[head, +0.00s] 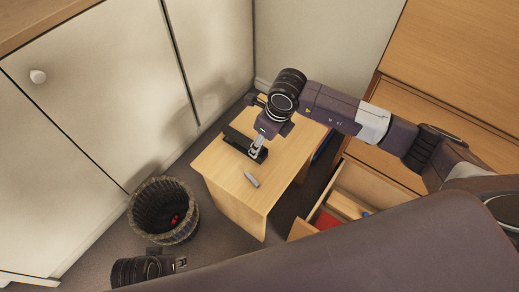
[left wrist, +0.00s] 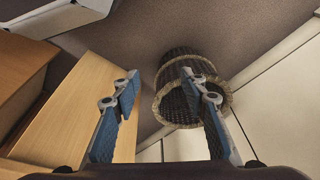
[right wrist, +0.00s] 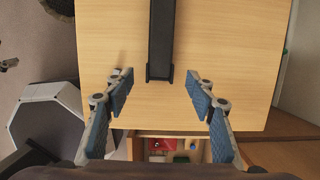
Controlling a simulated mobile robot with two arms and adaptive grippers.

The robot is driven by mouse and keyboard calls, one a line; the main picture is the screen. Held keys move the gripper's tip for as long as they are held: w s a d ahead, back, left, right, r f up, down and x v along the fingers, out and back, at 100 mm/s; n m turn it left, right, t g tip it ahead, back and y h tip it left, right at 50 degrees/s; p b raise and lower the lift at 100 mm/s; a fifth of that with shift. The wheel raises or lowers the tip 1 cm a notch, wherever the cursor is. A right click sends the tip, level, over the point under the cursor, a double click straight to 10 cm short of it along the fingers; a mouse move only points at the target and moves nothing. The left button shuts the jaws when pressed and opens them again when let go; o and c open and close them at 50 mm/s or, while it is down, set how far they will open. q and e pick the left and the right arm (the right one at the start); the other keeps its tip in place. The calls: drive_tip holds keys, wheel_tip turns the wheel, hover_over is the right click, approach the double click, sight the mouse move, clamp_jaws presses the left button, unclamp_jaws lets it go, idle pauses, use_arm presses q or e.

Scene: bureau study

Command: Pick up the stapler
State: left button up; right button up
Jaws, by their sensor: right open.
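The stapler is a long black bar (head: 236,140) lying on the small wooden table; its near end also shows in the right wrist view (right wrist: 161,40). My right gripper (head: 258,147) is above the table, by the right end of the stapler. In the right wrist view my right gripper (right wrist: 160,78) is open, and the stapler's end lies ahead between its fingertips, with nothing held. My left gripper (head: 182,262) is low at the front left, away from the table. In the left wrist view my left gripper (left wrist: 159,78) is open and empty.
A wicker basket (head: 145,215) with something red inside stands left of the table. White cabinets (head: 100,90) are behind. An open drawer (head: 345,200) with coloured items is on the right.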

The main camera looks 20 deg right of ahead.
drive_tip(key=b+x, duration=0.2)
drive_tip(key=shift+f, duration=0.4)
drive_tip(key=shift+w+a+f+b, duration=0.15)
drive_tip(key=shift+f+b, duration=0.5)
drive_tip(key=shift+b, duration=0.05)
drive_tip(key=shift+w+f, duration=0.1)
drive_tip(key=shift+f, duration=0.15)
use_arm(q)
drive_tip(key=w+v, duration=0.1)
drive_tip(key=v, duration=0.8)
drive_tip(key=shift+r+t, duration=0.3)
drive_tip(key=shift+r, duration=0.2)
drive_tip(key=shift+a, duration=0.1)
use_arm(e)
drive_tip(key=c, duration=1.3)
drive_tip(key=shift+r, duration=0.1)
drive_tip(key=shift+c, duration=0.2)
